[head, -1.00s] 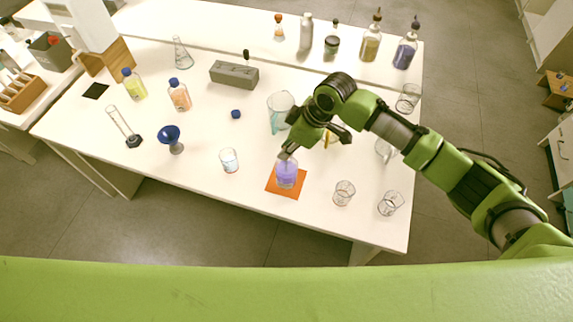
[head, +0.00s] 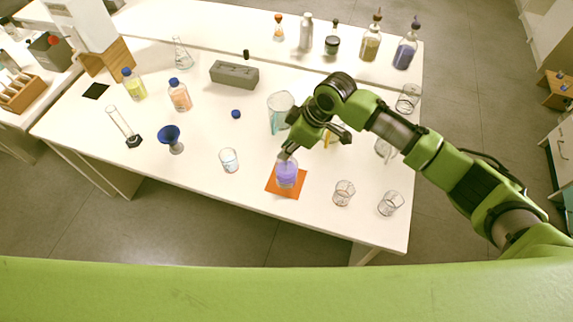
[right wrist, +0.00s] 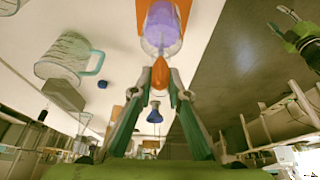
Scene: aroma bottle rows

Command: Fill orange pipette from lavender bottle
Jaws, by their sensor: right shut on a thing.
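The lavender bottle (head: 287,175) is a clear vessel of purple liquid on an orange mat (head: 271,188) near the table's front edge. It also shows at the top of the right wrist view (right wrist: 163,25). My right gripper (head: 286,153) is just above the bottle. In the right wrist view, its fingers (right wrist: 160,88) are shut on the orange pipette bulb (right wrist: 160,72). The pipette points at the bottle's mouth; I cannot tell how deep its tip is. My left gripper (right wrist: 301,40) shows small at the right wrist view's upper right, away from the table; its jaws are unclear.
Two empty glass beakers (head: 343,193) (head: 390,203) stand right of the mat. A small beaker (head: 228,160) stands to its left and a large beaker (head: 279,108) behind. A blue funnel (head: 169,136), capped bottles (head: 179,96) and a grey block (head: 233,74) stand farther left.

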